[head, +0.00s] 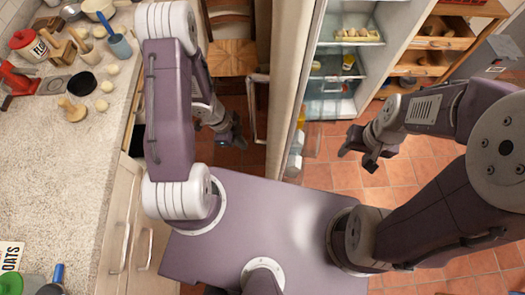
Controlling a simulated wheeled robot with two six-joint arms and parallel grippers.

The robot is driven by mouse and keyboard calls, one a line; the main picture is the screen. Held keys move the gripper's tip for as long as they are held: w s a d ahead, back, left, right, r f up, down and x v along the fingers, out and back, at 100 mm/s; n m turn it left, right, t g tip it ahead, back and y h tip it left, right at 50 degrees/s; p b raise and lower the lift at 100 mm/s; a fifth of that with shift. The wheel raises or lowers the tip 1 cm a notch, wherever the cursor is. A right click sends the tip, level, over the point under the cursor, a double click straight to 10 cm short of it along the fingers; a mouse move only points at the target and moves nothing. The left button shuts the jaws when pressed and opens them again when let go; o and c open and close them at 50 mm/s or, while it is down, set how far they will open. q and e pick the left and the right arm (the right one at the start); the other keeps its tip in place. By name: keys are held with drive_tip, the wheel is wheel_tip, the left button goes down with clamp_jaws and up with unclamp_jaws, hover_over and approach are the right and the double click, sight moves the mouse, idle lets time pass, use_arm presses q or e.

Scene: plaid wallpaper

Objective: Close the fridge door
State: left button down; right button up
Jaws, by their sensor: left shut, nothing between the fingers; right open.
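The fridge door (287,75) stands open and is seen nearly edge-on, as a tall beige panel in the middle of the head view. Its handle (256,108) is on the left, outer face. Door shelves with bottles (297,150) are on its right, inner face. The fridge interior (338,82) shows to the right of the door. My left gripper (236,138) is shut and empty, left of the door near the handle; I cannot tell if it touches. My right gripper (357,154) is open and empty, right of the door and in front of the fridge.
A stone counter (45,165) with cups, a flour tin and utensils runs along the left. A wooden shelf unit (440,42) stands at the back right. Tiled floor (415,180) is clear on the right. Eggs (357,34) sit on a fridge shelf.

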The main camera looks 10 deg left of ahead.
use_arm(q)
drive_tip(key=w+d+f+b, duration=0.1)
drive_tip(key=d+f+b, duration=0.4)
drive_tip(key=d+f, duration=0.2)
drive_tip(key=shift+w+f, duration=0.15)
drive_tip(key=shift+f, duration=0.65)
drive_tip(key=shift+d, duration=0.1)
